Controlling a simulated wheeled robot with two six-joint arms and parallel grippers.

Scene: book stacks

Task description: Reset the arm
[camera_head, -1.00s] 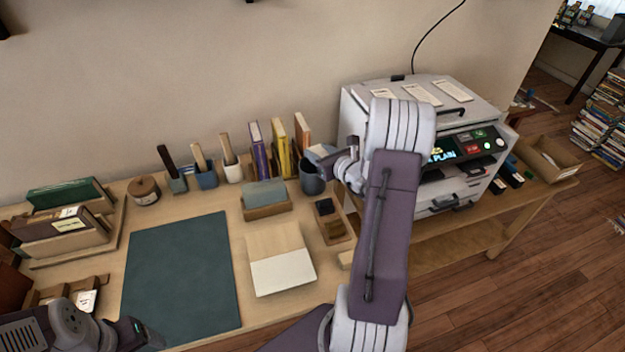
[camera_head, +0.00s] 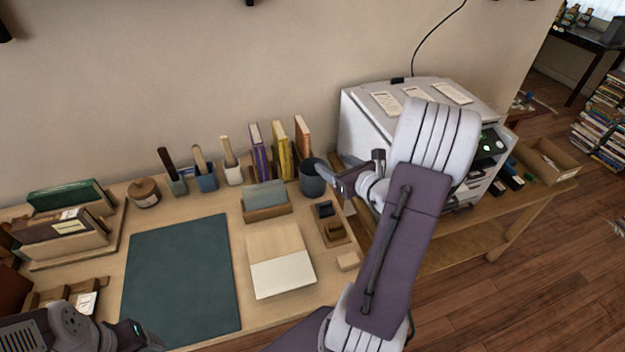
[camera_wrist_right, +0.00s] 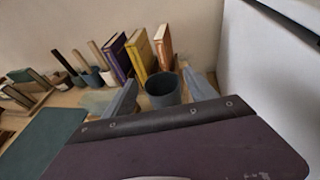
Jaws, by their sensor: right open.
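My right gripper (camera_head: 343,178) is in the middle of the head view, in front of the machine's left side. It is open and empty, and it appears just right of the dark blue cup (camera_head: 312,178). In the right wrist view its two grey fingers stand apart on either side of the same cup (camera_wrist_right: 162,90), with nothing held between them. My right arm reaches up from the bottom and hides part of the machine's front. Part of my left arm shows at the bottom left of the head view; its fingers do not show.
A large white machine (camera_head: 362,126) stands right of the desk. The desk holds a green mat (camera_head: 182,275), a notepad (camera_head: 280,270), a card holder (camera_head: 268,208), upright books (camera_head: 281,150) and a book rack at left. A cardboard tray (camera_head: 548,165) lies at right.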

